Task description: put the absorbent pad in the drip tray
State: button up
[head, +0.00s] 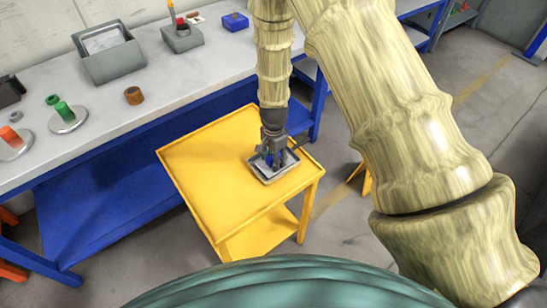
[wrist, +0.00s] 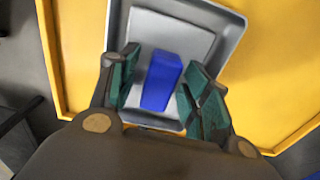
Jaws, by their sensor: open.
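A grey drip tray (head: 284,177) sits on the yellow table, near its right corner; its rim shows in the wrist view (wrist: 231,40). A pale flat square, apparently the absorbent pad (wrist: 180,35), lies inside the tray. A blue block (wrist: 161,80) stands on the pale square; I cannot tell if it is fixed to it. My gripper (wrist: 158,88) is open, with its green-padded fingers on either side of the block and gaps visible. In the head view, my gripper (head: 272,160) is low over the tray and hides much of its inside.
The yellow table (head: 205,165) is otherwise clear. Behind it, a long bench (head: 160,85) holds a grey bin (head: 108,60) with white contents, a grey holder (head: 182,40), a blue box (head: 235,22), a brown cylinder (head: 133,95), and green (head: 66,115) and orange (head: 12,138) pieces on discs.

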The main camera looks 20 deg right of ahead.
notch_tip(320, 180, up, 12)
jog(key=b, duration=0.2)
jog(key=shift+r, duration=0.15)
dwell(0.5)
